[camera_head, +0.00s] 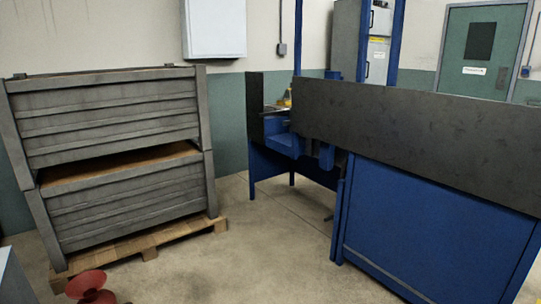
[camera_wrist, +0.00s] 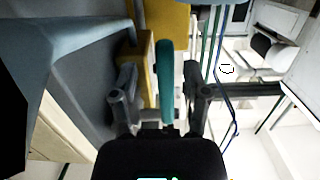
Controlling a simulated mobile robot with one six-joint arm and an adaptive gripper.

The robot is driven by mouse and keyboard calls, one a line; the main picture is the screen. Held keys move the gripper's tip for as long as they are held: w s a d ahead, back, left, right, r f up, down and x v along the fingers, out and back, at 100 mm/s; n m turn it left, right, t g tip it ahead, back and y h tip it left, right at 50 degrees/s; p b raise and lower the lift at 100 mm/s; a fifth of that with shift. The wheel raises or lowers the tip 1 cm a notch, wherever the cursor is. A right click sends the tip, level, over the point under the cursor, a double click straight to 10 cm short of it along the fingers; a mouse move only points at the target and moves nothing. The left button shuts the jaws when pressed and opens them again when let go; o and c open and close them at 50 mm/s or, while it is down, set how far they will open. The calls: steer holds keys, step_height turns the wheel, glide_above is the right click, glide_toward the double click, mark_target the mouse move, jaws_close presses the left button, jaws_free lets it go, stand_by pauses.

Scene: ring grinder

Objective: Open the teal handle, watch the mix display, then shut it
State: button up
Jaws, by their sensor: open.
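In the wrist view the teal handle (camera_wrist: 164,82) is a long bar running up the middle of the picture. A yellow part (camera_wrist: 167,22) is at its upper end. My gripper (camera_wrist: 160,78) is open, with one dark finger to the left of the handle and one to the right. A gap shows between the handle and each finger. I cannot tell how deep the handle sits between them. The head view shows neither my gripper nor the handle. I cannot make out a mix display in either view.
In the head view, stacked grey crates (camera_head: 115,130) stand on a wooden pallet (camera_head: 150,248) at left. A blue workbench (camera_head: 430,225) with a dark panel (camera_head: 420,125) fills the right. A red object (camera_head: 90,285) is at lower left. Bare floor lies between crates and bench.

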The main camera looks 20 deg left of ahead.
steer(key=w+d+f+m+t, duration=0.3)
steer(key=w+d, duration=0.3)
steer(key=w, duration=0.6)
steer(key=w+d+f+m+t, duration=0.25)
steer(key=w+d, duration=0.35)
steer(key=w, duration=0.7)
steer(key=w+d+f+m+t, duration=0.25)
steer(key=w+d, duration=0.35)
steer(key=w, duration=0.6)
steer(key=w+d+f+m+t+h, duration=0.1)
steer(key=w+d+f+m+t, duration=0.15)
steer(key=w+d, duration=0.6)
steer(key=w+d+f+m+t+h, duration=0.1)
steer(key=w+d+m, duration=0.35)
steer(key=d, duration=0.65)
steer(key=w+d+f+m+t+h, duration=0.1)
steer(key=w+d+f+m, duration=0.15)
steer(key=w+d, duration=0.55)
steer(key=s+d+f+m+t+h, duration=0.15)
steer(key=d+m+h, duration=0.75)
steer(key=d, duration=3)
step_height(320, 180, up, 28)
steer(key=m+y+p, duration=0.2)
steer(key=p, duration=2.7)
steer(key=shift+w+a+y, duration=0.15)
steer(key=shift+w+y, duration=0.2)
steer(key=shift+y, duration=0.05)
steer(key=shift+m, duration=0.25)
